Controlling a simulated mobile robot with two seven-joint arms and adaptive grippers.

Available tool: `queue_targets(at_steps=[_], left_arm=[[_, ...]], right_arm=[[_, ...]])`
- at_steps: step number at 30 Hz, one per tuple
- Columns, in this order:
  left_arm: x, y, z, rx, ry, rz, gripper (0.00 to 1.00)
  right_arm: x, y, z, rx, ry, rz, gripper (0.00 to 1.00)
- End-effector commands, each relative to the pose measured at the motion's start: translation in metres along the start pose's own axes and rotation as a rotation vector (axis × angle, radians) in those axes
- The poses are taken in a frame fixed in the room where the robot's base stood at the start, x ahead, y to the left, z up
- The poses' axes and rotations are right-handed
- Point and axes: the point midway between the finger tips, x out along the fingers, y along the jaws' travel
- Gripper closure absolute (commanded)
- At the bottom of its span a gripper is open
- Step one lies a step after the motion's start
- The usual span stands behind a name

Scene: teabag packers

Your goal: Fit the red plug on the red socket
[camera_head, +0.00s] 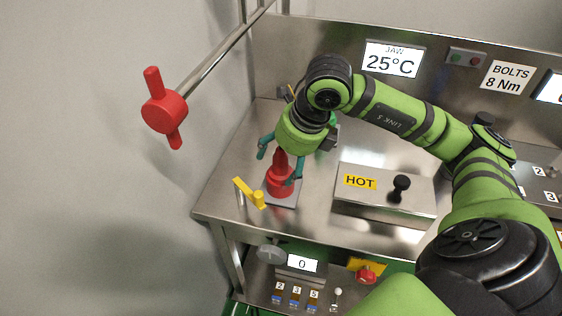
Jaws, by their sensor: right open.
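My right gripper (280,162) reaches down from the upper right, its teal fingers spread apart. A narrow red piece, which looks like the red plug (281,160), stands upright between the fingers. It is directly above a wider red cylinder, which looks like the red socket (280,182). The two look in line and touching, but I cannot tell how deep the plug sits. The socket stands on a small grey plate near the bench's front left corner. The plug's top is hidden by my gripper. My left gripper is not in view.
A yellow lever (249,193) stands just left of the socket. A steel box with a HOT label (360,182) and black knob (401,183) is to the right. A red valve handle (165,110) on a pipe is at upper left. Bare steel bench lies between socket and box.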

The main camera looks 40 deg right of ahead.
Motion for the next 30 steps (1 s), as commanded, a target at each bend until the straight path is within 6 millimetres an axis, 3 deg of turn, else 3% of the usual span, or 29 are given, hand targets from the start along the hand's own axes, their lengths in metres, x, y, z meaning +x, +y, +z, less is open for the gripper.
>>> queue_targets(at_steps=[9, 15, 30], left_arm=[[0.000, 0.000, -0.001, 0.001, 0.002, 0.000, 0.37], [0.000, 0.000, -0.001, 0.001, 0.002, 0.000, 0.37], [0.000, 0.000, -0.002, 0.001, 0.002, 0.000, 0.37]], right_arm=[[-0.069, -0.001, 0.001, -0.001, -0.006, -0.003, 0.23], [-0.095, 0.000, 0.001, 0.000, -0.003, -0.002, 0.23], [-0.101, 0.000, 0.000, 0.000, 0.000, 0.000, 0.23]])
